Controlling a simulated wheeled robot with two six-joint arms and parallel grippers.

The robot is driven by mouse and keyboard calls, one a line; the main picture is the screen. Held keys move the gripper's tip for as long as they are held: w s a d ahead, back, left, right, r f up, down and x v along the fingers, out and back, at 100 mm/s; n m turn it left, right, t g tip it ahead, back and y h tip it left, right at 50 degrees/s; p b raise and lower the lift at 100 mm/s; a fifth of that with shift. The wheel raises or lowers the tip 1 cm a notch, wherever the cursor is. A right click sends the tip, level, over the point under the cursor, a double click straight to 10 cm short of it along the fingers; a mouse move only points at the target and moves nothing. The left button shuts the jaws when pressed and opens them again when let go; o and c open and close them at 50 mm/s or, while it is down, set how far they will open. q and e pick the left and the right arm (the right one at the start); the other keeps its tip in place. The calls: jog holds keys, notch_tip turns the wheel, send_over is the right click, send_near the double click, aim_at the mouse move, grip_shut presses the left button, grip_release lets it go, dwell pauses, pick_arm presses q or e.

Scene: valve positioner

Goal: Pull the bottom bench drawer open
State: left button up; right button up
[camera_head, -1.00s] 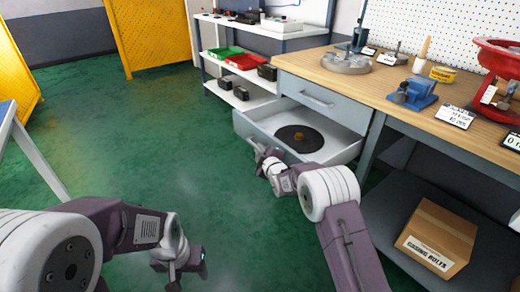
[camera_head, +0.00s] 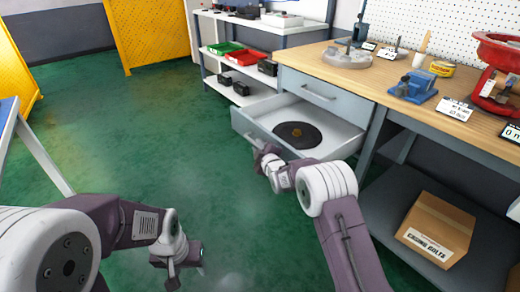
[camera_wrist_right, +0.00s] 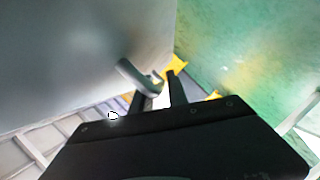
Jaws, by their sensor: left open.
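The bottom bench drawer (camera_head: 345,145) is pulled well out from under the upper drawer (camera_head: 325,95). A dark round disc with a small brass-coloured centre (camera_head: 297,135) lies inside it. My right gripper (camera_head: 262,158) is at the outside of the drawer front. In the right wrist view, the grey bar handle (camera_wrist_right: 138,77) runs in between the two dark fingers (camera_wrist_right: 160,90), which are close about it; the exact contact is partly hidden. My left gripper (camera_head: 182,265) is open and empty above the green floor, far from the drawer.
A cardboard box (camera_head: 437,230) sits on the bench's lower shelf. The wooden bench top (camera_head: 385,75) carries a blue vise (camera_head: 413,87) and a red valve part. A shelf unit with green and red bins (camera_head: 240,57) stands behind. The green floor (camera_head: 130,130) left of the drawer is clear.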

jog(key=p+v, duration=0.2)
jog(key=v, duration=0.7)
jog(key=shift+p, duration=0.35)
jog(key=shift+f, duration=0.1)
